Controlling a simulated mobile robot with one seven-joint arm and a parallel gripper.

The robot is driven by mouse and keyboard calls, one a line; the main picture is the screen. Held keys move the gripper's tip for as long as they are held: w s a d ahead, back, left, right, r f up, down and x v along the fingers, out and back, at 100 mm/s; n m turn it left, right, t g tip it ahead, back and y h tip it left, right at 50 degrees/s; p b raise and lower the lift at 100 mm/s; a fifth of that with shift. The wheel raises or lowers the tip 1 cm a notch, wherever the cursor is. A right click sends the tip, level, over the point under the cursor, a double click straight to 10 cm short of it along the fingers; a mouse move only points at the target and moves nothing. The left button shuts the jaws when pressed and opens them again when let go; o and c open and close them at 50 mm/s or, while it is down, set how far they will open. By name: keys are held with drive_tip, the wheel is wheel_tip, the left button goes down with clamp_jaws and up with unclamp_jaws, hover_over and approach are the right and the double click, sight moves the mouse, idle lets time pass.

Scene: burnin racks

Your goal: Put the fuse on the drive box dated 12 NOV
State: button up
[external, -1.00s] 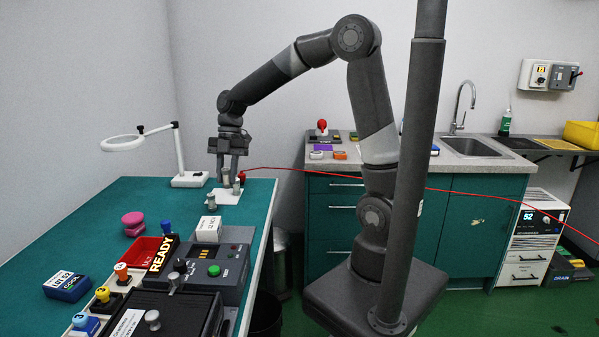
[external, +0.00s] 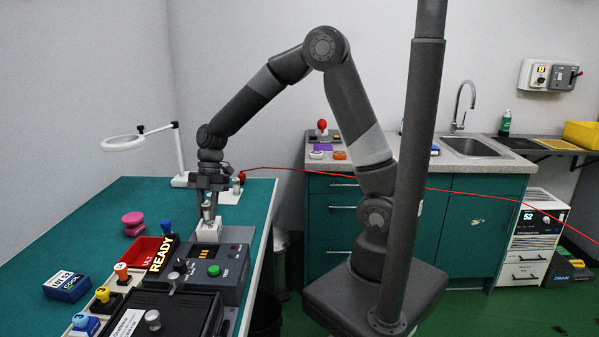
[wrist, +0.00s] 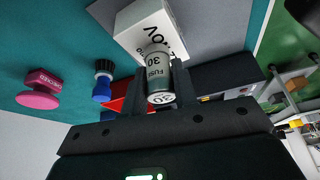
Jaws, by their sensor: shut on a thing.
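My gripper (external: 207,205) points down over the near half of the bench and is shut on a silver fuse. The rest of the date is not readable now.
The box stands by a grey console (external: 238,262) with a green button. The left bench is mostly clear.

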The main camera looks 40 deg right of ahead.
drive_tip(key=shift+f, duration=0.15)
drive_tip(key=o, duration=1)
drive_tip(key=v, duration=1.2)
drive_tip(key=s+d+r+m+t+h, duration=0.1)
drive_tip(key=s+d+r+m+t, duration=0.25)
drive_tip(key=d+m, duration=0.4)
drive_tip(key=s+d+r+m+t+h, duration=0.2)
drive_tip(key=s+d+m+t, duration=0.3)
drive_tip(key=s+d+m, duration=0.9)
drive_tip(key=shift+s+d+r+m+h, duration=0.15)
drive_tip(key=shift+s+d+m+h, duration=0.2)
drive_tip(key=shift+d+m, duration=1.7)
